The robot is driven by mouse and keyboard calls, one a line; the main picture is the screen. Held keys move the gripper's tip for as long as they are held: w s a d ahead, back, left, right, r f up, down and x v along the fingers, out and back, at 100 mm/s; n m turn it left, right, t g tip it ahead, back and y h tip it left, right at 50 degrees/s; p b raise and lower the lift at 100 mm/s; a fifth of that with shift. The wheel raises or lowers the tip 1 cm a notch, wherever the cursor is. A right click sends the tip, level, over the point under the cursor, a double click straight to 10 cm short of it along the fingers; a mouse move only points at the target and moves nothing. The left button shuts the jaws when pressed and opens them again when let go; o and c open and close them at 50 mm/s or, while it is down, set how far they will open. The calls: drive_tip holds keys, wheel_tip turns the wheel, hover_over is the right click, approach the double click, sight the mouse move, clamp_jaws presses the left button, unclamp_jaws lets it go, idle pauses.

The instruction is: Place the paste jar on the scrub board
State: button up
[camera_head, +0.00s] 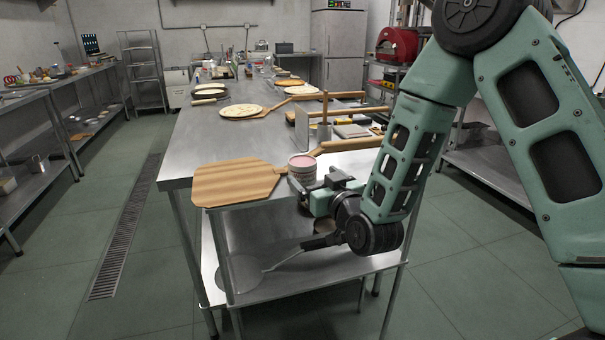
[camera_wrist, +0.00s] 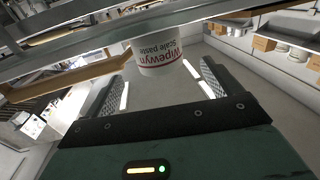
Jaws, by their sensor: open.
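The paste jar (camera_head: 302,168) is a white tub with a pinkish top, standing upright near the table's front edge. In the wrist view the jar (camera_wrist: 158,57) appears upside down, with "Wipewyn Scale paste" on its label. My gripper (camera_head: 316,188) is at the front edge, close to the jar. In the wrist view my gripper (camera_wrist: 160,88) is open, with the jar ahead between the finger lines; I cannot tell whether they touch it. A flat wooden board (camera_head: 232,183) lies left of the jar at the corner, its narrow end near it; it may be the scrub board.
The steel table (camera_head: 208,140) runs back with pale round discs (camera_head: 240,111) and wooden peels (camera_head: 347,145) on it. A lower shelf (camera_head: 300,272) holds a round metal tool (camera_head: 242,272). A grey upright panel (camera_head: 301,130) stands behind the jar. Floor is free at left.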

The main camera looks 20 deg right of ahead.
sight(302, 160)
drive_tip(key=shift+w+a, duration=0.15)
drive_tip(key=shift+w, duration=0.9)
drive_tip(key=shift+w+a+r+p, duration=0.2)
drive_tip(key=shift+w+p, duration=0.2)
drive_tip(key=shift+w, duration=1)
drive_tip(key=shift+w+a+r+p, duration=0.15)
drive_tip(key=shift+w+p, duration=0.25)
drive_tip(key=shift+w, duration=0.95)
drive_tip(key=shift+f, duration=0.1)
drive_tip(key=c, duration=1.3)
